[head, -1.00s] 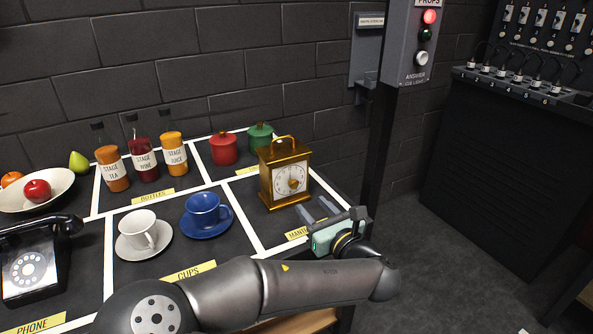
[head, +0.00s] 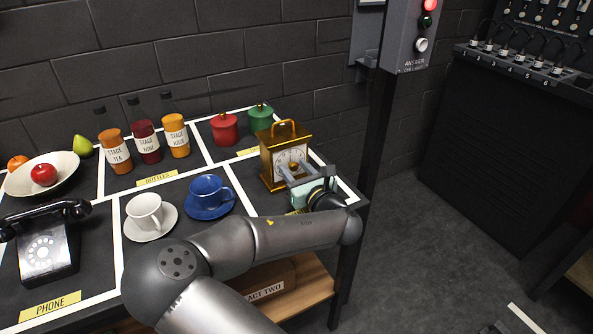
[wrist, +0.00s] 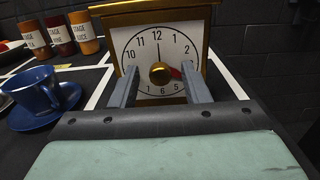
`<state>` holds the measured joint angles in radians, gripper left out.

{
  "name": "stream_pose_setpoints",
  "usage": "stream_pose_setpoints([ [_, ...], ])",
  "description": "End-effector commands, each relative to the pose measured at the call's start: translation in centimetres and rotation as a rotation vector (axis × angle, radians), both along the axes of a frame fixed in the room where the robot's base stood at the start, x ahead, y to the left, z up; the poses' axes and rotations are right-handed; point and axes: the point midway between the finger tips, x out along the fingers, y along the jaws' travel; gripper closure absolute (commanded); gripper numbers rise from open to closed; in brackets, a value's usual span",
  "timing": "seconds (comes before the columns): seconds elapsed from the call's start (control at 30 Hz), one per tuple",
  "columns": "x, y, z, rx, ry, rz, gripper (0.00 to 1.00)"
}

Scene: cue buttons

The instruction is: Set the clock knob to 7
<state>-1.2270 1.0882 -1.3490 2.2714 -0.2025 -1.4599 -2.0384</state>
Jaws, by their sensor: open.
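The gold clock (head: 284,144) stands upright on the table's right part, and its white face fills the upper middle of the wrist view (wrist: 139,62). A round brass knob (wrist: 159,73) sits at the centre of the face. A red pointer (wrist: 175,73) sticks out on its right, roughly toward the 3 to 4 side; the right finger partly hides that area. A thin dark hand points to 12. My gripper (head: 293,172) is open in front of the face, with one finger each side of the knob in the wrist view (wrist: 162,83). Contact with the knob is not visible.
A blue cup (head: 208,190) on its saucer and a white cup (head: 146,211) stand left of the clock. Red (head: 224,130) and green (head: 261,118) lidded pots stand behind it. A dark post (head: 375,130) rises to the right, beyond the table edge.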

Motion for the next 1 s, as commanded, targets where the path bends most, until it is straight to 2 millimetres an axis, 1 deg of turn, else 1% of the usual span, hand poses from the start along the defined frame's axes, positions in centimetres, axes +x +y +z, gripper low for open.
stream_pose_setpoints([
  [0.07,-0.02,-0.01,0.0,0.0,0.0,0.0,0.58],
  [0.17,-0.03,-0.01,0.0,0.0,0.0,0.0,0.83],
  [0.2,-0.03,-0.01,0.0,0.0,0.0,0.0,0.94],
  [0.23,-0.03,-0.01,0.0,0.0,0.0,0.0,1.0],
  [0.47,-0.04,-0.01,0.03,0.006,0.003,0.0,1.0],
  [0.63,-0.04,-0.05,0.06,0.044,0.025,0.0,1.0],
  [0.77,-0.05,-0.04,0.09,0.105,0.06,0.0,1.0],
  [1.0,-0.04,-0.08,0.11,0.279,0.158,-0.001,1.0],
])
